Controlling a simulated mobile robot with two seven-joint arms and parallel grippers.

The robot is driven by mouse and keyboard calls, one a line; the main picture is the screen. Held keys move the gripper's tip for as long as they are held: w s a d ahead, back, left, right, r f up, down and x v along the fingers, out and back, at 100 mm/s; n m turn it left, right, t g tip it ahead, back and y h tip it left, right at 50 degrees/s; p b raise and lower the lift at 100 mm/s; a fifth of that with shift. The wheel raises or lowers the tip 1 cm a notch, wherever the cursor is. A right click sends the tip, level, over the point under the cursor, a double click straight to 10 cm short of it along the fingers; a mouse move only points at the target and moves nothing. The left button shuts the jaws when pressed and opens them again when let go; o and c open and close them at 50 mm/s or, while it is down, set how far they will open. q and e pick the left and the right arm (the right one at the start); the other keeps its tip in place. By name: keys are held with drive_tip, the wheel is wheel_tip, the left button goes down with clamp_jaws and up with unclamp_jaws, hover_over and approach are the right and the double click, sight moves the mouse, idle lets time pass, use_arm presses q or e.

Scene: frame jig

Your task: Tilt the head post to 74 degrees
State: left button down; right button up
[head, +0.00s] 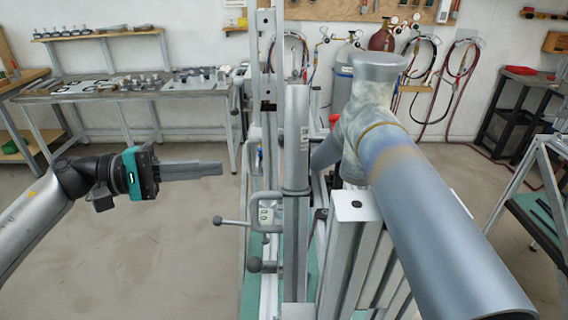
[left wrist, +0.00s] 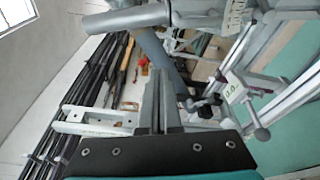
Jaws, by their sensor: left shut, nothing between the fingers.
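A tall grey metal post (head: 296,140) stands upright in the jig, near the middle of the head view; I take it for the head post. It carries a small pale box with a display (head: 266,214), a looped handle (head: 256,198) and ball-ended levers (head: 232,221). The display box also shows in the left wrist view (left wrist: 233,88); its digits are too small to read surely. My left gripper (head: 220,168) is shut and empty, left of the post and apart from it, pointing right. Its fingers show in the wrist view (left wrist: 160,80). My right gripper is not in view.
A thick grey-blue tube (head: 430,210) with a welded joint (head: 365,115) fills the right foreground. A workbench (head: 130,88) with parts stands at the back left, a dark rack (head: 515,105) at the back right. The floor left of the jig is clear.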

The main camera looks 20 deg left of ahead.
use_arm(q)
drive_tip(key=w+d+p, duration=0.1)
drive_tip(key=d+p, duration=0.5)
drive_tip(key=d, duration=0.5)
drive_tip(key=shift+w+d+r, duration=0.15)
drive_tip(key=shift+w+r, duration=0.05)
drive_tip(key=shift+w, duration=0.2)
drive_tip(key=shift+s+d+r+b, duration=0.25)
drive_tip(key=shift+s+b, duration=0.4)
drive_tip(key=shift+b, duration=0.35)
drive_tip(key=shift+d+f, duration=0.1)
